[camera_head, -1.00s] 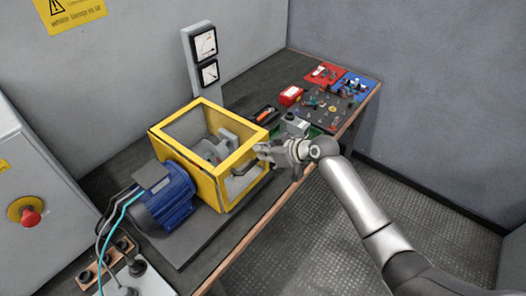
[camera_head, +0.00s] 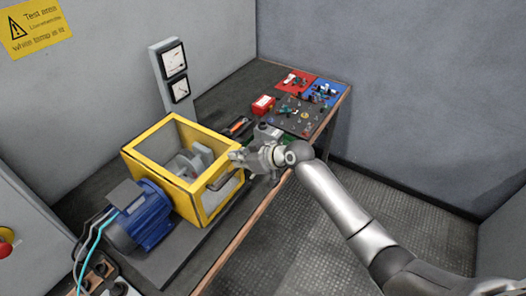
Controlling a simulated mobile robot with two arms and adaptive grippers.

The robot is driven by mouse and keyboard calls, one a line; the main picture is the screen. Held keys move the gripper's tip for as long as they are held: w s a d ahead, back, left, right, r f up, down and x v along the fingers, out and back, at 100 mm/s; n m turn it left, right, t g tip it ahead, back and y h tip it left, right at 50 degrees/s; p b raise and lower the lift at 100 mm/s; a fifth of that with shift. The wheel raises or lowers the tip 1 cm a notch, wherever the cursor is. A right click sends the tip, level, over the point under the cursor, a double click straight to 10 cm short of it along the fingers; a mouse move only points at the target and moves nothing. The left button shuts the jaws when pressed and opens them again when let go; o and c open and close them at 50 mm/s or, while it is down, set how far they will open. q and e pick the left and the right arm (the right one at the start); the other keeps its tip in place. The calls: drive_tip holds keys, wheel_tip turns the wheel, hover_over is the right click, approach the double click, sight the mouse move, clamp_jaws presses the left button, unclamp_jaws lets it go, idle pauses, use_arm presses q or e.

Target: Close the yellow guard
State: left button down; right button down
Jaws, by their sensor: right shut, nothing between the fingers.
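The yellow guard (camera_head: 196,203) is a box-shaped frame with clear panels beside a blue motor (camera_head: 141,214) on the bench. A grey machine part (camera_head: 190,162) shows through its panels. A dark handle (camera_head: 222,180) is on the guard's front side. My right gripper (camera_head: 235,156) is shut with nothing in its fingers. It is at the guard's right front upper corner, close to the handle; whether it touches the frame I cannot tell. The guard's top frame appears seated level on the box. My left gripper is out of view.
A panel with two meters (camera_head: 175,72) stands behind the guard. A red box (camera_head: 263,105), a dark board with small parts (camera_head: 298,117) and red and blue trays lie at the bench's far end. A red emergency button (camera_head: 4,243) is at the left. Open floor lies right of the bench.

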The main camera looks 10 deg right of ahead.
drive_tip(key=b+v, duration=0.3)
drive_tip(key=v, duration=0.7)
drive_tip(key=d+f+m+h+b, duration=0.1)
drive_tip(key=d+f+m+h, duration=0.15)
drive_tip(key=f, duration=0.85)
drive_tip(key=d+f+m+h, duration=0.15)
drive_tip(key=d+f, duration=0.25)
drive_tip(key=f, duration=0.6)
drive_tip(key=s+d+f+m+g+h, duration=0.1)
drive_tip(key=s+d+f, duration=0.1)
drive_tip(key=s+f, duration=0.45)
drive_tip(key=s+d+f+m+g+h, duration=0.1)
drive_tip(key=s+d+f, duration=0.15)
drive_tip(key=f, duration=0.75)
drive_tip(key=s+f+g, duration=0.1)
drive_tip(key=s+f, duration=0.6)
drive_tip(key=s, duration=0.7)
drive_tip(key=s+f+g+h+b, duration=0.1)
drive_tip(key=s+f+g, duration=0.1)
drive_tip(key=s+f, duration=0.6)
drive_tip(key=s+f+g+h+b, duration=0.1)
drive_tip(key=s+f, duration=0.7)
drive_tip(key=s, duration=1.1)
drive_tip(key=shift+s+d+f+m+g, duration=0.2)
drive_tip(key=shift+s+d+m+g, duration=0.1)
drive_tip(key=shift+d+g, duration=0.15)
